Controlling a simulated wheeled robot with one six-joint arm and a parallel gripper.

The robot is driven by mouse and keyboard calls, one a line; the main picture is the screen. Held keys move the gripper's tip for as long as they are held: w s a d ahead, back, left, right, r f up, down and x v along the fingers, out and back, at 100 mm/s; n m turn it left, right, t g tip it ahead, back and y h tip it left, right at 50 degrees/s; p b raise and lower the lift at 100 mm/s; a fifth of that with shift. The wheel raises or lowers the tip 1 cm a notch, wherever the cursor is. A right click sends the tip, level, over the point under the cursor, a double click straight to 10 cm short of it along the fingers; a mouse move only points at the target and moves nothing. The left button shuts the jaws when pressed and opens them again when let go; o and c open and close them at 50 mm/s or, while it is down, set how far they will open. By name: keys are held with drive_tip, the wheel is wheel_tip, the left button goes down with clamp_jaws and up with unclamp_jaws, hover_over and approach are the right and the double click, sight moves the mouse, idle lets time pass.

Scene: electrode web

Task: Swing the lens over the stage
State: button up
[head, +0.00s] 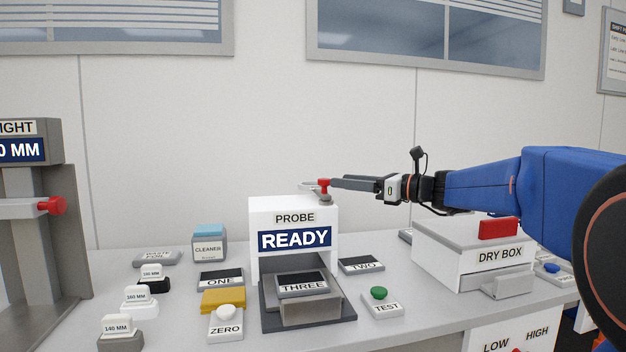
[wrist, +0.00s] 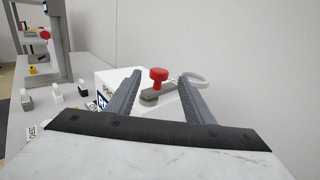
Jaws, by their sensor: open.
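The lens is a pale ring (head: 307,186) on a grey swing arm on top of the white PROBE box (head: 258,212). The ring also shows in the wrist view (wrist: 199,80), to the right of the arm. A red knob (head: 324,184) stands upright on the arm. The stage (head: 352,307) is the dark base at the front of the box, with the THREE piece (head: 302,285) raised on it. My gripper (head: 334,184) is open and level with the knob. In the wrist view the knob (wrist: 158,74) appears between its fingertips (wrist: 161,76), touching neither.
The READY display (head: 295,239) is on the box's front. Pieces ONE (head: 221,280) and TWO (head: 361,265) lie on either side. The dry box (head: 450,252) stands at right below my arm. A green TEST button (head: 379,293) is in front. The height stand (head: 30,230) is far left.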

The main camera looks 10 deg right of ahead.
drive_tip(key=x, duration=1.1)
drive_tip(key=shift+a, duration=0.1)
clamp_jaws()
